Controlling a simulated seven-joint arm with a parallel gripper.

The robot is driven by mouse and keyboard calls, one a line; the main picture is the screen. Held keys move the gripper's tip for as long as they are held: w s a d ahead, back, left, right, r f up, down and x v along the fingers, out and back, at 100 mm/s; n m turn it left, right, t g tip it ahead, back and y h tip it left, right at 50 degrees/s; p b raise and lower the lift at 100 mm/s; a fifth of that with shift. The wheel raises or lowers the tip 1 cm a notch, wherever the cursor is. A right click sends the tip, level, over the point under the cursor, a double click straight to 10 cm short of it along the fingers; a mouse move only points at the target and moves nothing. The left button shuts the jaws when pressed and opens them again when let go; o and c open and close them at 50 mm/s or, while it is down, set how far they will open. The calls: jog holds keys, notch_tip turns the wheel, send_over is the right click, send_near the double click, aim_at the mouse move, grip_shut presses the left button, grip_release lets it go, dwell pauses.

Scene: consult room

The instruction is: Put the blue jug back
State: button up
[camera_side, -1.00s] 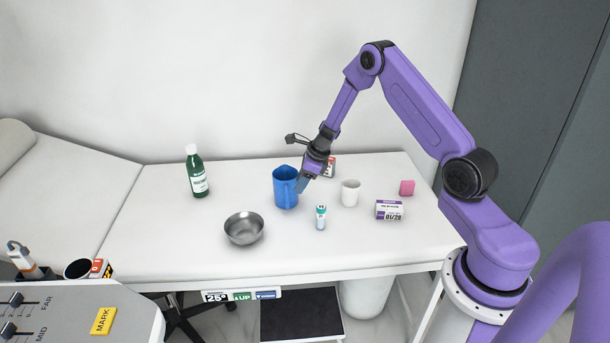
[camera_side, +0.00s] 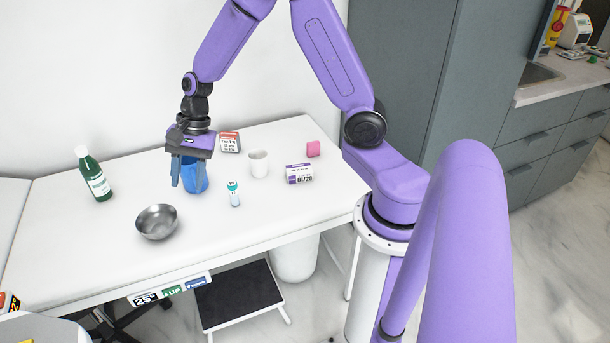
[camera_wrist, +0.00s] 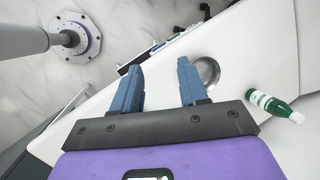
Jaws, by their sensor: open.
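The blue jug (camera_side: 189,181) stands upright on the white couch top (camera_side: 105,235), partly hidden behind my gripper's fingers in the side view. My gripper (camera_side: 187,188) is open and points downward, its fingers overlapping the jug in that view. In the wrist view my gripper (camera_wrist: 158,64) shows two spread blue-grey fingers with nothing between them, and the jug is not visible. The fingers look clear of the jug, but I cannot tell how far apart they are.
A steel bowl (camera_side: 157,222) and green bottle (camera_side: 95,176) stand left. The front left surface is clear.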

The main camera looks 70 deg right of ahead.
jog(key=s+a+r+n+g+h, duration=0.1)
jog(key=s+a+r+n, duration=0.15)
jog(key=s+n, duration=0.5)
jog(key=s+a+r+n+g, duration=0.1)
jog(key=s+a+r+n, duration=0.15)
jog(key=s+n, duration=0.5)
jog(key=s+d+r+n+h, duration=0.1)
jog(key=s+d+n, duration=0.1)
jog(key=s+n, duration=0.3)
jog(key=s+d+r+n+t+h, duration=0.1)
jog(key=s+d+n, duration=0.2)
jog(key=s+n, duration=0.2)
jog(key=shift+s+r+h, duration=0.3)
jog(key=shift+s+r, duration=0.05)
jog(key=shift+s, duration=0.9)
jog(key=shift+d, duration=0.1)
